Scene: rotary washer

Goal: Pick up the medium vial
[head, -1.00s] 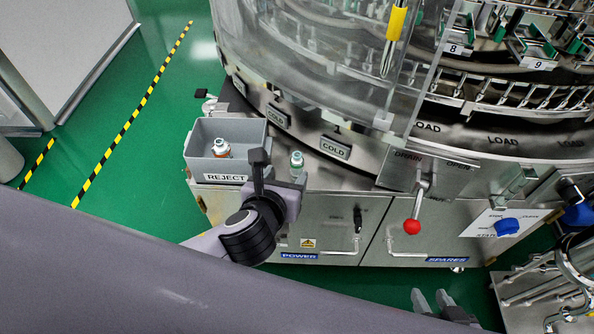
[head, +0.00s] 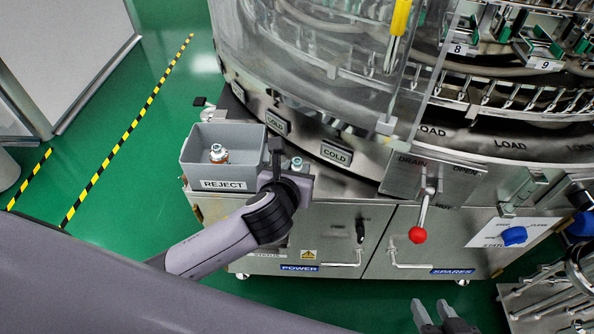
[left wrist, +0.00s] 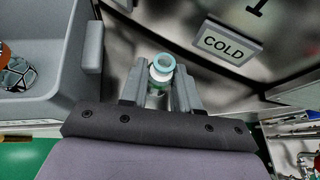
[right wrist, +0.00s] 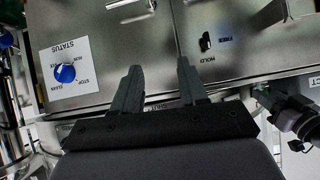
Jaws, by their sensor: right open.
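A small vial with a teal rim (head: 296,163) stands on the machine's ledge just right of the grey reject bin; my left gripper partly hides it in the head view. In the left wrist view the vial (left wrist: 162,70) is upright between the two fingers of my left gripper (left wrist: 160,88). The fingers are close on both sides of it; I cannot tell whether they touch it. In the head view my left gripper (head: 288,170) is at the vial. My right gripper (right wrist: 160,82) is open and empty, low in front of the cabinet, and shows at the bottom of the head view (head: 434,308).
The reject bin (head: 200,172) stands close left of my left gripper, with an orange-banded vial (head: 219,154) inside. The curved machine wall with COLD signs (head: 336,154) is close behind. A red-knobbed drain lever (head: 418,235) sticks out to the right.

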